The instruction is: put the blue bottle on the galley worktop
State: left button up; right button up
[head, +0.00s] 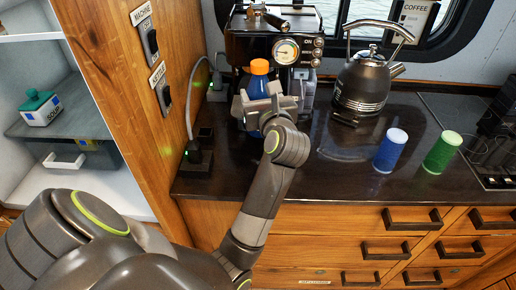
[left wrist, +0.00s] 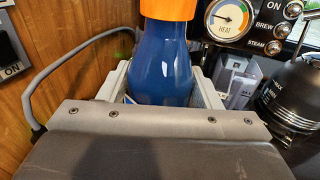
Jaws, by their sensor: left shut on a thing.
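The blue bottle (head: 258,86) with an orange cap (head: 259,67) stands upright in front of the coffee machine. My left gripper (head: 263,102) is shut around its body. In the left wrist view the bottle (left wrist: 165,62) sits between the two pale fingers, its cap cut off by the top edge. My gripper and wrist hide much of its lower part; I cannot tell whether its base touches the dark galley worktop (head: 225,172). My right gripper is not in view.
The coffee machine (head: 275,47) is close behind the bottle. A kettle (head: 362,85), a blue cylinder (head: 390,150) and a green cylinder (head: 441,152) stand to the right. A wooden panel (head: 120,75) and a power cable (head: 190,110) are left. The worktop's front middle is clear.

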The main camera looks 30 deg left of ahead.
aim_at(259, 134)
pick_arm(q)
jog(key=shift+s+d+r+m+t+h+p, duration=0.1)
jog(key=shift+s+r+m+t+h+p, duration=0.2)
jog(key=shift+p, duration=0.9)
jog(key=shift+s+d+r+m+t+h+p, duration=0.1)
jog(key=shift+s+m+t+h+p, duration=0.3)
jog(key=shift+p, duration=0.75)
jog(key=shift+t+h, duration=0.3)
notch_tip(259, 134, down, 6)
jog(key=shift+d+f+p, duration=0.1)
jog(key=shift+f+p, duration=0.15)
jog(key=shift+p, duration=0.15)
jog(key=shift+f, duration=2.1)
jog(key=shift+f, duration=0.1)
jog(key=o, duration=1.4)
jog(key=shift+s+f, duration=0.1)
jog(key=shift+o, duration=0.2)
